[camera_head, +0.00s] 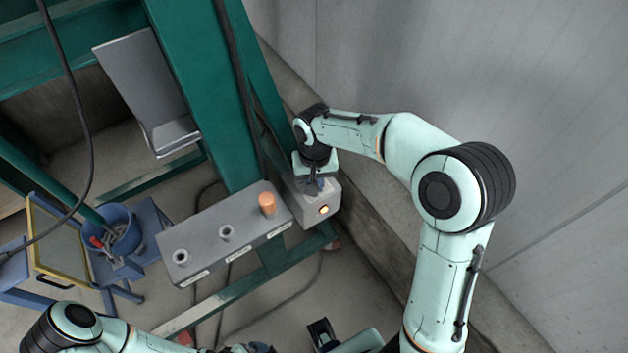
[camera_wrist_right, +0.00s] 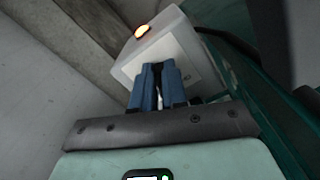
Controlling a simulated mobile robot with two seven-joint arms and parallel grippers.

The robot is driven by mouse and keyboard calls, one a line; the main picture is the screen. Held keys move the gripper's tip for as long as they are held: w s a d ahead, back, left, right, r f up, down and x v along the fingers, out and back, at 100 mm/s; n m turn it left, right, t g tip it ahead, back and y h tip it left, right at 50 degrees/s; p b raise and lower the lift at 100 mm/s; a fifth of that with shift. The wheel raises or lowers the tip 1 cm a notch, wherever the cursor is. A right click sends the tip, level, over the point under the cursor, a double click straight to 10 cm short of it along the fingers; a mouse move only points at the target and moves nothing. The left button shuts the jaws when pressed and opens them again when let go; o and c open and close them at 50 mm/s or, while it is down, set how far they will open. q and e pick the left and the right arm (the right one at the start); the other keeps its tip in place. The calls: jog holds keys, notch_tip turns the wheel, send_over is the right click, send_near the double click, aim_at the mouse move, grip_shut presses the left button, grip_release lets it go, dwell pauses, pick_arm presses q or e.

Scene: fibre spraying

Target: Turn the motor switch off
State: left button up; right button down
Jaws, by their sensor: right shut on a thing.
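The motor switch box (camera_head: 326,211) is a grey box on the green frame, with an orange lamp (camera_head: 323,210) lit on its front. My right gripper (camera_head: 315,188) reaches down to the box from above. In the right wrist view, the blue fingers of my right gripper (camera_wrist_right: 158,84) are close together at the pale plate on the box (camera_wrist_right: 133,66), beside the lit lamp (camera_wrist_right: 142,31). They are shut on the motor switch, which the fingers mostly hide. My left arm (camera_head: 80,320) is at the bottom left; its fingers cannot be made out at the lower edge.
A grey control panel (camera_head: 205,243) with an orange knob (camera_head: 267,203) and two round sockets stands left of the box. A green post (camera_head: 205,90) rises behind. A concrete wall (camera_head: 530,120) is close on the right. A blue bucket (camera_head: 122,226) stands at the left.

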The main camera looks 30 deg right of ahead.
jog(key=n, duration=0.3)
jog(key=d+n+p, duration=0.1)
jog(key=n, duration=0.2)
pick_arm(q)
jog(key=r, duration=0.1)
jog(key=w+r+p, duration=0.1)
jog(key=r, duration=0.1)
jog(key=shift+w, duration=0.2)
pick_arm(e)
jog(key=n, duration=0.6)
jog(key=shift+w+d, duration=0.15)
jog(key=shift+d, duration=0.2)
jog(key=c, duration=1.2)
grip_release()
jog(key=shift+o, duration=0.2)
jog(key=shift+r, duration=0.1)
pick_arm(q)
jog(key=shift+w+r+p, duration=0.65)
jog(key=shift+r+p, duration=0.3)
jog(key=shift+p, duration=0.05)
pick_arm(e)
notch_tip(320, 180, up, 13)
jog(key=shift+r, duration=0.15)
